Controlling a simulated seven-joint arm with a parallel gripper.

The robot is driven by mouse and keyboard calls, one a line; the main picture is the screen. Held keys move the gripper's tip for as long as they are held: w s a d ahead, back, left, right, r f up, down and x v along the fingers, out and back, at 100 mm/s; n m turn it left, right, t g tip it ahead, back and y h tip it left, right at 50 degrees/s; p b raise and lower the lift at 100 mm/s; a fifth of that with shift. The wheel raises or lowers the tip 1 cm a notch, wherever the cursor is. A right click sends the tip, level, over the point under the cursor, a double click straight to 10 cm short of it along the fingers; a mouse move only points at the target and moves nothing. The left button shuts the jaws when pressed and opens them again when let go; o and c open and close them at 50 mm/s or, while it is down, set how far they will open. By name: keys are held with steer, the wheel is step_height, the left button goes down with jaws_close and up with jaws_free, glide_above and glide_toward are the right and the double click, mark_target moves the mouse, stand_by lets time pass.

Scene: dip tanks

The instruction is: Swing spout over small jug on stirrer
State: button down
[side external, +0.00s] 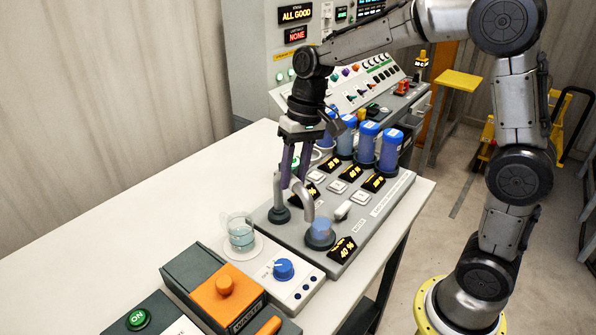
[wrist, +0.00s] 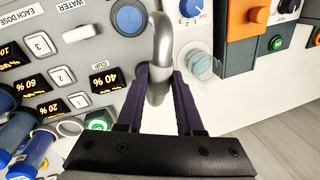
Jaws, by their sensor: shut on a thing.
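The spout (side external: 278,190) is a grey curved pipe rising from a round dark base on the control panel. In the wrist view the spout (wrist: 161,45) runs up between the fingers (wrist: 162,85). The small jug (side external: 240,232), clear with pale teal liquid, stands on the white stirrer (side external: 306,284), left of the spout. The jug (wrist: 203,63) lies right of the spout in the wrist view.
Blue-filled cylinders (side external: 367,142) stand behind the spout on the panel (side external: 388,203), among lit orange displays. An orange-topped waste unit (side external: 226,284) sits in front of the jug. The white table (side external: 130,220) is clear at left.

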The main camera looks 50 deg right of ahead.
steer(key=w+a+m+t+h, duration=0.1)
steer(key=w+a+m, duration=0.3)
steer(key=m, duration=1)
steer(key=shift+w+a+r+t+h, duration=0.2)
steer(key=shift+w+t+h, duration=0.25)
steer(key=shift+w, duration=0.35)
steer(key=shift+m, duration=0.3)
steer(key=c, duration=0.5)
jaws_free()
steer(key=shift+f, duration=0.15)
steer(key=shift+c, duration=0.2)
steer(key=v, duration=1.4)
steer(key=shift+w+a, duration=0.1)
